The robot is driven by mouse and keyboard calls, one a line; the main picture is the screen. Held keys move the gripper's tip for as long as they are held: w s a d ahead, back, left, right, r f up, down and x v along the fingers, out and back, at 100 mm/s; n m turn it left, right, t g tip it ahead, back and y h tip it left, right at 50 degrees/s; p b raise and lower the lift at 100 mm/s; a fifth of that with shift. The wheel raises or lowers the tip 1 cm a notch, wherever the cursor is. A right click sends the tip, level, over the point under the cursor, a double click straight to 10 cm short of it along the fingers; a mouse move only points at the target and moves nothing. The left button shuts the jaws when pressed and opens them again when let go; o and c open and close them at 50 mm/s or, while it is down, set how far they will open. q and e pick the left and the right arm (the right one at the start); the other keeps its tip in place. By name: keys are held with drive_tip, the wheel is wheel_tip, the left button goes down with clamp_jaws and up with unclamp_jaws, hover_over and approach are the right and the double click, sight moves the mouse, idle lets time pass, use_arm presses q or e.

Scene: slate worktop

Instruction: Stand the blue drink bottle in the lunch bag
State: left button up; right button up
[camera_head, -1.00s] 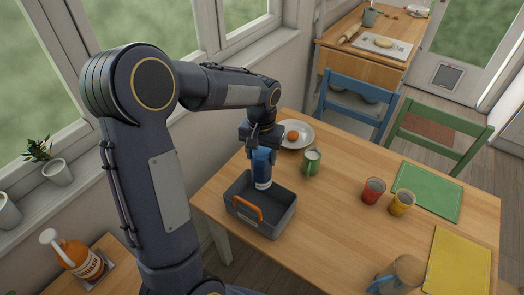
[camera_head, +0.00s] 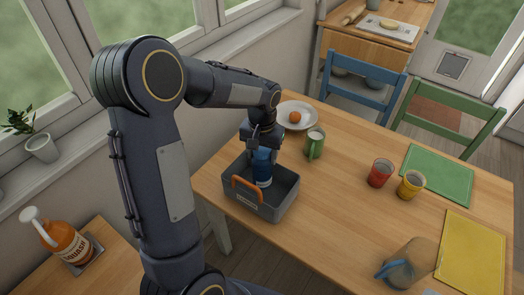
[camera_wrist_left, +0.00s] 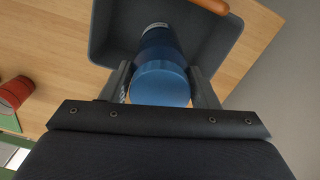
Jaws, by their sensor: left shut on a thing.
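The blue drink bottle (camera_head: 262,172) stands upright inside the grey lunch bag (camera_head: 275,214), an open box with an orange handle (camera_head: 247,190). My left gripper (camera_head: 262,150) is shut on the bottle's upper part from above. In the left wrist view the bottle's blue cap (camera_wrist_left: 160,84) sits between the two fingers (camera_wrist_left: 160,92), with the grey bag wall (camera_wrist_left: 100,35) around it. Whether the bottle's base touches the bag floor cannot be told. My right gripper is not in view.
The middle is clear.

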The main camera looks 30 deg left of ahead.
sight(262, 149)
use_arm(q)
drive_tip(key=shift+f+b, duration=1.4)
drive_tip(key=shift+f, duration=0.8)
drive_tip(key=o, duration=1.6)
drive_tip(key=shift+o, duration=0.2)
wheel_tip(262, 149, up, 7)
drive_tip(key=shift+f, duration=0.2)
drive_tip(key=shift+r, duration=0.65)
